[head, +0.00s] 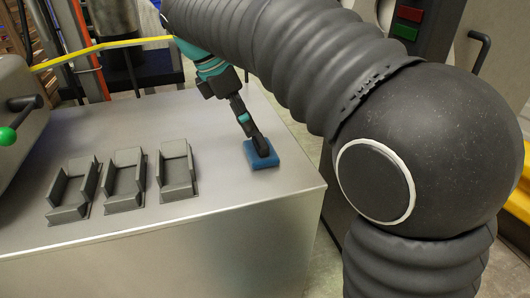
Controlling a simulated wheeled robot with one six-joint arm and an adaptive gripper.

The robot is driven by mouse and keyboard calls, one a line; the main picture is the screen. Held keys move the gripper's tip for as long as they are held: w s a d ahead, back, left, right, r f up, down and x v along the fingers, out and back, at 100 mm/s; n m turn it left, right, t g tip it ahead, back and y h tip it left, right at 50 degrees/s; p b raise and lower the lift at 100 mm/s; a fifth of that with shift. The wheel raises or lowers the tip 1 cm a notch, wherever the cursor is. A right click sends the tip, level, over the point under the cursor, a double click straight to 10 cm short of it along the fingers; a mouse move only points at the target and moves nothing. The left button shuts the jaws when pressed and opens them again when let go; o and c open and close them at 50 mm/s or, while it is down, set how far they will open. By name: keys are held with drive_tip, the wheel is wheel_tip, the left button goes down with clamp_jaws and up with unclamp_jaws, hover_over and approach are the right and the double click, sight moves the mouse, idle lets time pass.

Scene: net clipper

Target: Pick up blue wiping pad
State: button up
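The blue wiping pad (264,160) lies flat on the metal table near its right side. My gripper (260,146) points down onto the pad, and its tip overlaps the pad's upper middle in the head view. Only one finger shows clearly; the other is hidden behind it or by the angle. I cannot tell whether the fingers are open or closed on the pad, or whether they touch it. My arm comes in from the upper right.
The metal table (215,225) carries three grey holders (125,181) in a row left of the pad. A machine part with a green-knobbed lever (8,136) is at the far left. A yellow bar (100,48) runs behind the table. The table's front is clear.

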sight(259, 139)
drive_tip(key=shift+d+b+x, duration=0.2)
drive_tip(key=shift+b+x, duration=0.35)
drive_tip(key=shift+x, duration=2.65)
drive_tip(key=shift+r, duration=0.15)
drive_tip(key=c, duration=1.3)
